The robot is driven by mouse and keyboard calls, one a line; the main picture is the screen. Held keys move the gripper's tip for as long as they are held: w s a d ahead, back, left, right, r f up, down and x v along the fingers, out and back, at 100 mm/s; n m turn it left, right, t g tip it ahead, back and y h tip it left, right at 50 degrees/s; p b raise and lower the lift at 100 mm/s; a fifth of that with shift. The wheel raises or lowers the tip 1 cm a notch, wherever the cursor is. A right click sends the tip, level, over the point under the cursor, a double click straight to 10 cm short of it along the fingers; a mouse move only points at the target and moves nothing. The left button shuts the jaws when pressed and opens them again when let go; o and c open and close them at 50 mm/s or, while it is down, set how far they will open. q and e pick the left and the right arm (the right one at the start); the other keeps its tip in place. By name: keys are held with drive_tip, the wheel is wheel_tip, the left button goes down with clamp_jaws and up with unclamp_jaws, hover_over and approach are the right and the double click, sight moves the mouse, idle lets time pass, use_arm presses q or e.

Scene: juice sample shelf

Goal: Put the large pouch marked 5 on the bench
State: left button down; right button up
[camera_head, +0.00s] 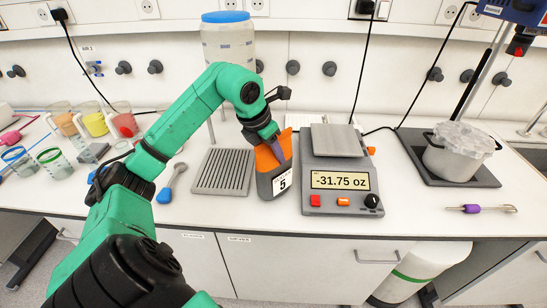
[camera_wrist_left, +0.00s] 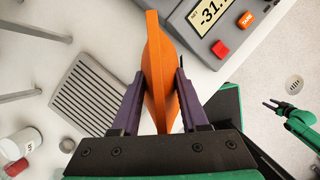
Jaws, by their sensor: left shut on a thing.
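The large pouch marked 5 (camera_head: 266,182) is orange at the top and dark below, with a white label reading 5. It is upright and slightly tilted, between the grey slatted rack and the scale. My left gripper (camera_head: 265,134) is shut on its upper part. In the left wrist view the orange pouch (camera_wrist_left: 158,50) stands edge-on between the two purple fingers of my left gripper (camera_wrist_left: 159,80). I cannot tell whether its bottom touches the white bench (camera_head: 400,215). My right gripper (camera_wrist_left: 271,103) shows small at the right of the wrist view, its fingers apart and empty.
The scale (camera_head: 341,170) reads -31.75 oz, close to the pouch's right. The slatted rack (camera_head: 223,172) is close on its left. A pot (camera_head: 457,152) stands on a black plate at the right. Several cups and jugs stand at the left. Bench right of the scale has free room.

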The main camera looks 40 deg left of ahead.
use_arm(q)
drive_tip(key=shift+f, duration=0.55)
drive_tip(key=shift+f, duration=0.15)
drive_tip(key=shift+c, duration=2.1)
unclamp_jaws()
drive_tip(key=shift+s, duration=0.1)
drive_tip(key=v, duration=1.2)
drive_tip(key=shift+s, duration=0.1)
